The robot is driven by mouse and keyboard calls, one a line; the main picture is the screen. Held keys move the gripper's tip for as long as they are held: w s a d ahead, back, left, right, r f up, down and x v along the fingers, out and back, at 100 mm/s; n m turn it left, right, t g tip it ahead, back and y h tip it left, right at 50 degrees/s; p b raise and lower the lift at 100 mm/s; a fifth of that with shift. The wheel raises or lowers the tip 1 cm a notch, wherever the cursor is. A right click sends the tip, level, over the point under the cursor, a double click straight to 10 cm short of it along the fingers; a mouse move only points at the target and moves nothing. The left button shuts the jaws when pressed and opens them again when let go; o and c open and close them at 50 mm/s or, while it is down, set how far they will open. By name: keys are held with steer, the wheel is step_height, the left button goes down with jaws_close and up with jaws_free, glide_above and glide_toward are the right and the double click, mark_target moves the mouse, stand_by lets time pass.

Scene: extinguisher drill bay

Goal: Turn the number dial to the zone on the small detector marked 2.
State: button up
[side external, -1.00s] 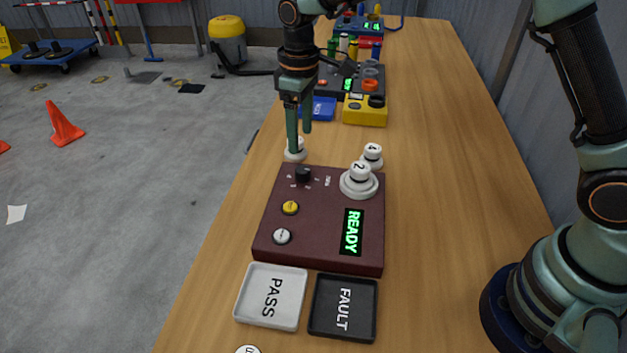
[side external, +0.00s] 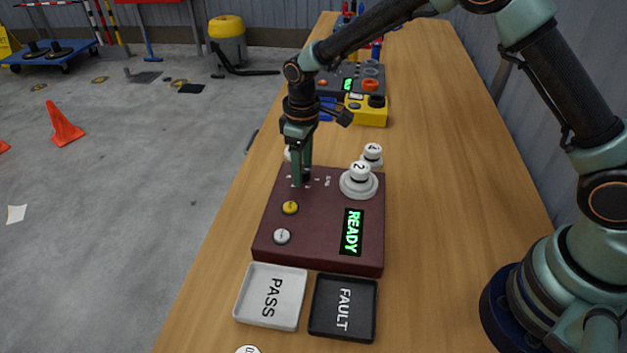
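The maroon box (side external: 325,230) on the bench has a small black number dial (side external: 306,177) near its far left corner. My gripper (side external: 301,182) points down at the dial, and its green fingers hide most of it. I cannot tell whether they touch or grip it. The dial's setting is hidden, and the zone marks around it are too small to read. The small white detector marked 2 (side external: 360,170) sits upright on a round white base on the box's far right part. A green READY display (side external: 351,232) is lit.
A yellow button (side external: 290,207) and a white button (side external: 282,236) are on the box's left. PASS (side external: 270,296) and FAULT (side external: 343,306) trays lie in front. Another white detector (side external: 372,153) stands behind the box. A yellow box (side external: 366,112) is farther back. The bench's right side is clear.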

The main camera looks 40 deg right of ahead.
jaws_close()
steer(key=shift+a+m, duration=0.1)
steer(key=shift+m, duration=0.3)
steer(key=m, duration=0.4)
steer(key=shift+a+m, duration=0.1)
steer(key=shift+m, duration=0.3)
steer(key=m, duration=0.6)
steer(key=shift+g, duration=0.3)
steer(key=shift+o, duration=2.2)
jaws_free()
